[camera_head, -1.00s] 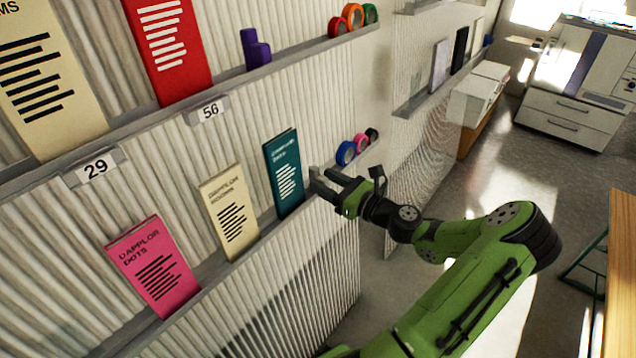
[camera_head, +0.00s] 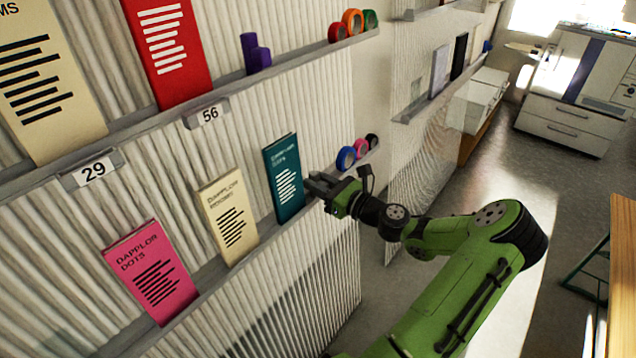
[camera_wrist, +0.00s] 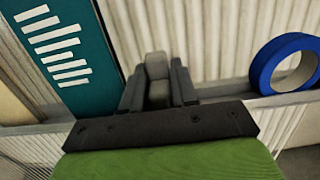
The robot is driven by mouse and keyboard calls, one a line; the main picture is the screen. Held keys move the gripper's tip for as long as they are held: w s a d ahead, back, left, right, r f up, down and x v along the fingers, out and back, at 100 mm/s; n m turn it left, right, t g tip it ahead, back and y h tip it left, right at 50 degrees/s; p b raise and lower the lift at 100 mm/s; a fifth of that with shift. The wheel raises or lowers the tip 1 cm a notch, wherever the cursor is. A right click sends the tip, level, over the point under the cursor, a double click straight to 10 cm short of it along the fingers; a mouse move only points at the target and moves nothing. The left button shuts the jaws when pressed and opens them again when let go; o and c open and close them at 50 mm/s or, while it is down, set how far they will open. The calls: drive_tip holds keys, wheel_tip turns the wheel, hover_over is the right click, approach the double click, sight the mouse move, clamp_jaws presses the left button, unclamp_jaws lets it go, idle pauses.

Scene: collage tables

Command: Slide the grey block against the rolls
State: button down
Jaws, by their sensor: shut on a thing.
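The grey block (camera_wrist: 157,66) stands on the lower ledge, between the two fingers of my gripper (camera_wrist: 158,84) in the wrist view. My gripper is shut on it. In the head view my gripper (camera_head: 322,184) is at the ledge, just right of the teal booklet, and the block cannot be clearly told from the fingers. The rolls are a blue roll (camera_head: 345,158), a pink roll (camera_head: 361,148) and a black roll (camera_head: 372,141) farther along the same ledge. The blue roll (camera_wrist: 262,68) is nearest, with a gap of bare ledge between it and the block.
The teal booklet (camera_head: 285,180) leans close to the left of my gripper. A cream booklet (camera_head: 229,216) and a pink booklet (camera_head: 151,271) stand farther left. The ledge (camera_wrist: 228,90) between block and blue roll is clear. An upper ledge holds a purple block (camera_head: 256,56) and other rolls.

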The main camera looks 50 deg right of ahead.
drive_tip(key=d+p, duration=0.1)
drive_tip(key=d, duration=0.1)
drive_tip(key=d+p, duration=0.2)
drive_tip(key=shift+w+r, duration=0.15)
drive_tip(key=shift+r, duration=0.05)
drive_tip(key=shift+d+f, duration=0.15)
drive_tip(key=shift+d, duration=0.05)
drive_tip(key=c, duration=1)
unclamp_jaws()
drive_tip(key=shift+f, duration=0.1)
drive_tip(key=shift+o, duration=0.2)
drive_tip(key=s+d+p, duration=0.1)
drive_tip(key=s+p, duration=0.2)
drive_tip(key=s, duration=1.2)
drive_tip(key=shift+s, duration=0.35)
drive_tip(key=shift+d, duration=0.1)
